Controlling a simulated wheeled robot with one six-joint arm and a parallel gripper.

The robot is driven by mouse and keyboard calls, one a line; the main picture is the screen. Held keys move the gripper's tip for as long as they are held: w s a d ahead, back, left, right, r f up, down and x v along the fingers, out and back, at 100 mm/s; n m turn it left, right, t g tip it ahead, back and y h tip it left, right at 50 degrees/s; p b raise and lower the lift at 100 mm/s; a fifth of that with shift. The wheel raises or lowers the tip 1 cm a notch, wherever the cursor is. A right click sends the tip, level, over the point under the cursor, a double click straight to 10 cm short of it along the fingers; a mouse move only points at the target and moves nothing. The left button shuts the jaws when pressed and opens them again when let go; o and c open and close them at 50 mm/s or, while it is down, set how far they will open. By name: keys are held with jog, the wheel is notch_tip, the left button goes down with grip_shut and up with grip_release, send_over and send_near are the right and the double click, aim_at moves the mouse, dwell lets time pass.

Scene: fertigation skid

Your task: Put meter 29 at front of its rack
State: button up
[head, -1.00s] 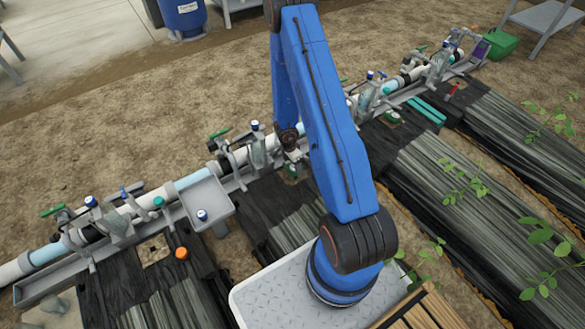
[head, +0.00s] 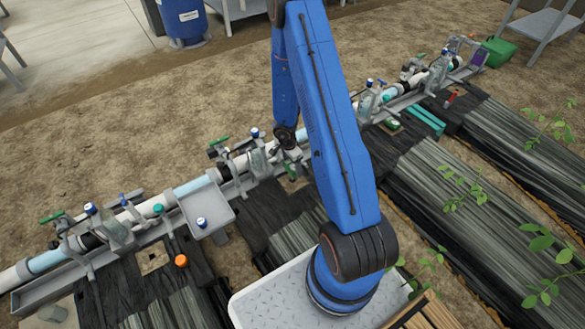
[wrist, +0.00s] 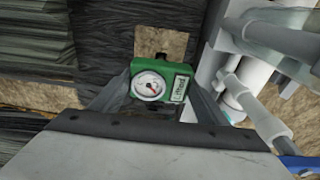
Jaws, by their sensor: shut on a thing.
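A green meter (wrist: 158,80) with a round white dial and a small label sits between the fingers of my gripper (wrist: 157,98) in the wrist view. My gripper is shut on this meter. In the head view my gripper (head: 290,163) is beside the pipe line, largely hidden by my blue arm, with a bit of green showing under it. A similar green item (head: 392,124) lies farther right along the line. I cannot tell which part is the rack.
White pipes (wrist: 262,120) and fittings run close on the right in the wrist view. A grey tray (head: 207,210) with a blue-capped bottle stands left of my gripper by the pipe line. An orange-capped item (head: 181,261) is nearer. Dark covered beds (head: 440,190) lie to the right.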

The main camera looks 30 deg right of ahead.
jog(key=shift+r, duration=1.6)
jog(key=shift+d, duration=0.1)
